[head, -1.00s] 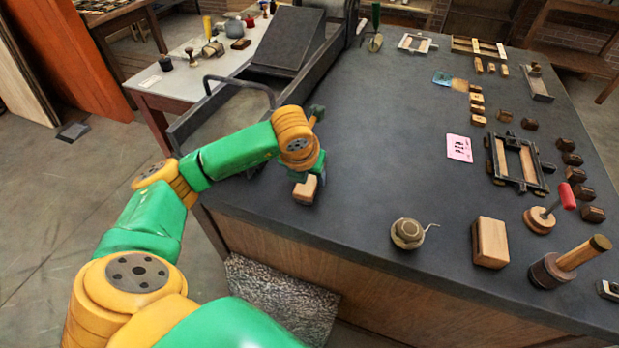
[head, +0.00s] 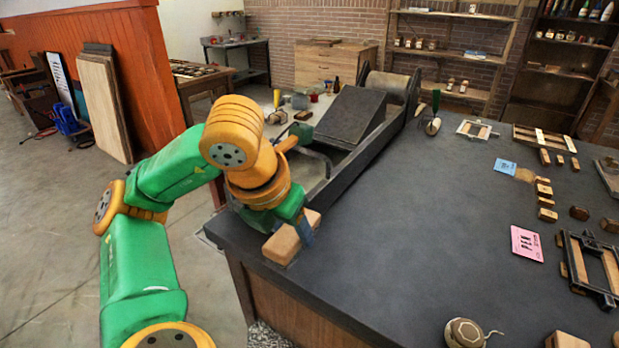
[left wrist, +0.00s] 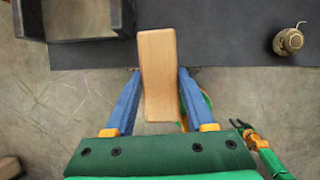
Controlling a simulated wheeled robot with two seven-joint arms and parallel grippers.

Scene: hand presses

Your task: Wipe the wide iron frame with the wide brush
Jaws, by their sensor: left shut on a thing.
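My left gripper (head: 296,228) is shut on a pale wooden block (head: 284,245) at the table's near left corner. The left wrist view shows the block (left wrist: 160,75) between the two blue fingers, partly past the table edge. It may be the wide brush; no bristles show. A dark iron frame (head: 568,262) with wooden pieces inside lies at the right, cut off by the picture edge. A smaller, lighter frame (head: 477,130) lies farther back. I cannot tell for certain which is the wide one. My right gripper (left wrist: 238,123) shows tiny in the left wrist view, its jaws unclear.
A press bed (head: 345,170) runs along the table's left side. A pink card (head: 527,243), a blue card (head: 505,166) and several small blocks lie at the right. A round tin (head: 465,333) stands near the front. The middle of the dark tabletop (head: 400,220) is clear.

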